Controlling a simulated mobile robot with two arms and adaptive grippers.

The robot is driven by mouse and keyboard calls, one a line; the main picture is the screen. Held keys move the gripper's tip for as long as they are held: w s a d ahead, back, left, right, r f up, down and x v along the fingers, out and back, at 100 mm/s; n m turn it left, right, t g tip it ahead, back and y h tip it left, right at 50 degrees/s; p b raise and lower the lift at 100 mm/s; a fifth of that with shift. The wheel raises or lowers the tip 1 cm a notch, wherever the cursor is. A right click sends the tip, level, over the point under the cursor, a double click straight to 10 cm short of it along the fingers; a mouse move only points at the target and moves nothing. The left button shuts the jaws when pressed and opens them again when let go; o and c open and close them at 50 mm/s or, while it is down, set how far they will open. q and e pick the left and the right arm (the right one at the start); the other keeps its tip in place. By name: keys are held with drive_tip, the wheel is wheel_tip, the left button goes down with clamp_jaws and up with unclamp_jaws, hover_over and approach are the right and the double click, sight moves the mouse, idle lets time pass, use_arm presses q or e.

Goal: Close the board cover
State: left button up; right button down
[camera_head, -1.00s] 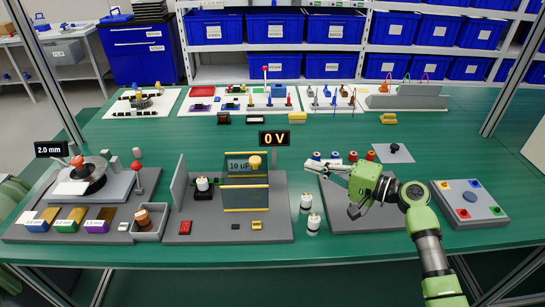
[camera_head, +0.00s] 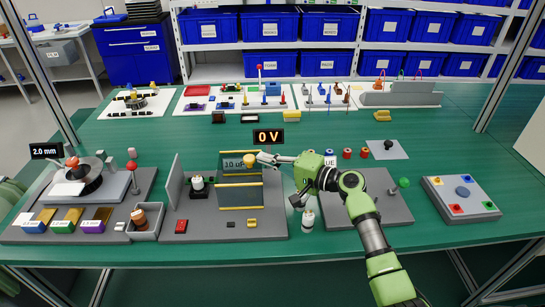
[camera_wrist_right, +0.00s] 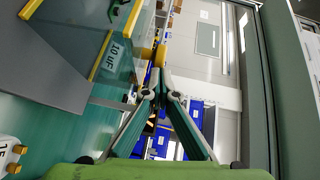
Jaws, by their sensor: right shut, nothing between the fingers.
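The board cover (camera_head: 241,172) is a see-through panel with yellow strips, standing on a grey board base (camera_head: 210,228) left of the middle. It bears a "10 uF" label and a round yellow knob (camera_head: 249,161) near its upper right. My right gripper (camera_head: 261,157) is shut and empty, its fingertips close against the knob's right side; I cannot tell whether they touch. In the right wrist view, the shut fingertips (camera_wrist_right: 160,88) point at the yellow knob (camera_wrist_right: 160,56), beside the labelled cover (camera_wrist_right: 118,45). My left gripper is not in view.
A "0 V" display (camera_head: 269,136) is behind. A loose white cylinder (camera_head: 307,218) stands right of the base, partly under my arm. A button panel (camera_head: 461,199) is at right.

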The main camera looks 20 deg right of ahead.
sight(222, 169)
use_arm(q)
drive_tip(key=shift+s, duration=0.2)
use_arm(e)
drive_tip(key=w+a, duration=0.1)
drive_tip(key=a, duration=0.3)
drive_tip(key=w+a, duration=0.1)
drive_tip(key=a, duration=0.3)
drive_tip(key=w+a, duration=0.1)
drive_tip(key=a, duration=0.3)
drive_tip(key=shift+w+a, duration=0.35)
drive_tip(key=shift+a, duration=0.05)
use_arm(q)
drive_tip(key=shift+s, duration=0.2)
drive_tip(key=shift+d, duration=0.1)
use_arm(e)
drive_tip(key=shift+d, duration=0.15)
